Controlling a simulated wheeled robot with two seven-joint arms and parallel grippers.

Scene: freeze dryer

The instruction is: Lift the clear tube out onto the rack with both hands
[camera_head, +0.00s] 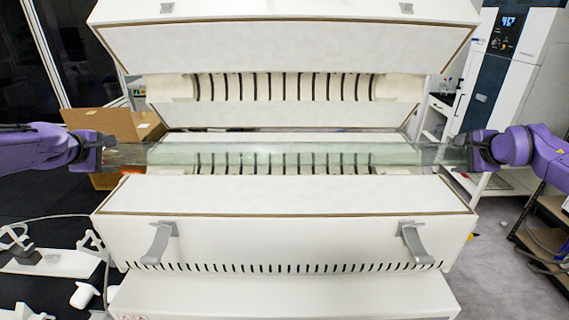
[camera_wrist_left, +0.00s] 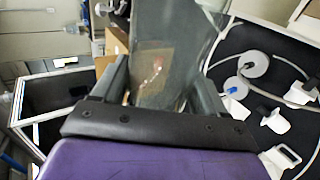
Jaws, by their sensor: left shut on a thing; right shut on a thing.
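The clear tube (camera_head: 285,155) lies level across the opened white furnace (camera_head: 290,195) in the head view, its ends reaching past both sides of the body. My left gripper (camera_head: 103,150) is shut on the tube's left end. My right gripper (camera_head: 468,153) is shut on its right end. In the left wrist view, the tube (camera_wrist_left: 165,50) runs away from between the fingers of my left gripper (camera_wrist_left: 165,95). The furnace's ribbed chamber shows behind and through the tube. Exact clearance between tube and chamber is hard to tell.
The furnace lid (camera_head: 290,45) stands raised behind the tube. A cardboard box (camera_head: 120,125) is behind my left gripper. White fittings (camera_head: 40,255) and a hose lie on the dark surface at lower left. A white cabinet (camera_head: 515,70) and shelving stand at right.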

